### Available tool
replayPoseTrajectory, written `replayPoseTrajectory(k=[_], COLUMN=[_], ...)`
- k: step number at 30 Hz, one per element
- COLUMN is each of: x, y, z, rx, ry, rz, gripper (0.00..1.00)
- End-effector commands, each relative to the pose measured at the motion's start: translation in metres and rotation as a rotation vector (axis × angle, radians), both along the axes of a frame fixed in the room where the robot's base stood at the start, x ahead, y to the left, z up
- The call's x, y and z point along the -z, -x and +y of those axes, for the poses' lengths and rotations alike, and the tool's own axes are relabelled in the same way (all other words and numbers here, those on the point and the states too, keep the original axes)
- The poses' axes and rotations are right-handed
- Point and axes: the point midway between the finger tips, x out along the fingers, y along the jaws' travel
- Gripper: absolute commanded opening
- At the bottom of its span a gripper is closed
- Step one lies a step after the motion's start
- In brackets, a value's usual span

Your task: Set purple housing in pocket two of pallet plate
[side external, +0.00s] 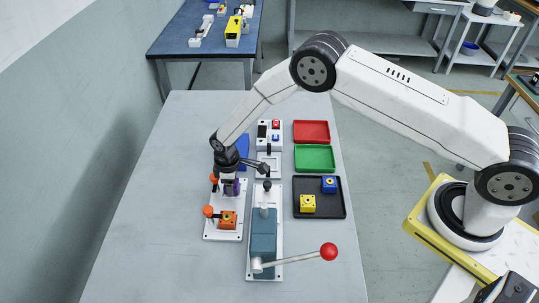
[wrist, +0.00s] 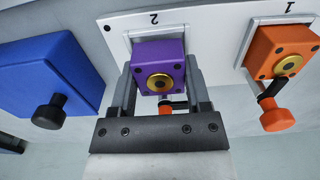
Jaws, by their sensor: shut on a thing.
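The purple housing (wrist: 158,62) is a small block with a brass ring in its face, seen between my gripper's fingers in the wrist view. My gripper (wrist: 162,88) is shut on it. The housing sits at the pocket marked 2 of the white pallet plate (wrist: 205,25); whether it is fully seated cannot be told. In the side view the purple housing (side external: 230,187) is partly hidden by my gripper (side external: 228,180), over the far part of the pallet plate (side external: 224,234). The orange housing (side external: 228,219) sits in pocket 1, also seen in the wrist view (wrist: 275,52).
Orange-knobbed clamps (side external: 208,211) stand along the plate's left edge. A blue block with a black knob (wrist: 50,75) is beside the plate. A teal press with a red-ball lever (side external: 264,240) stands to the right. A black tray (side external: 318,212) holds yellow and blue housings. The table's left side is clear.

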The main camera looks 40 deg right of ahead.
Motion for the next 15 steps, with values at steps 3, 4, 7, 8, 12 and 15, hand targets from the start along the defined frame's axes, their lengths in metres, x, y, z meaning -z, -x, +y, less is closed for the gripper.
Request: replayPoseTrajectory(k=[3, 4, 7, 8, 12, 15], x=[-0.0004, -0.0004, 0.0001, 0.0004, 0.0024, 0.0039], y=[-0.0004, -0.0004, -0.0004, -0.0003, -0.0003, -0.0004], z=[0.0001, 0.0001, 0.0001, 0.0001, 0.0, 0.0001], rx=[0.0, 0.0, 0.0, 0.0, 0.0, 0.0], ry=[-0.001, -0.001, -0.001, -0.001, 0.0, -0.001], rz=[-0.001, -0.001, -0.001, -0.001, 0.0, -0.001], gripper=[0.0, 0.0, 0.0, 0.0, 0.0, 0.0])
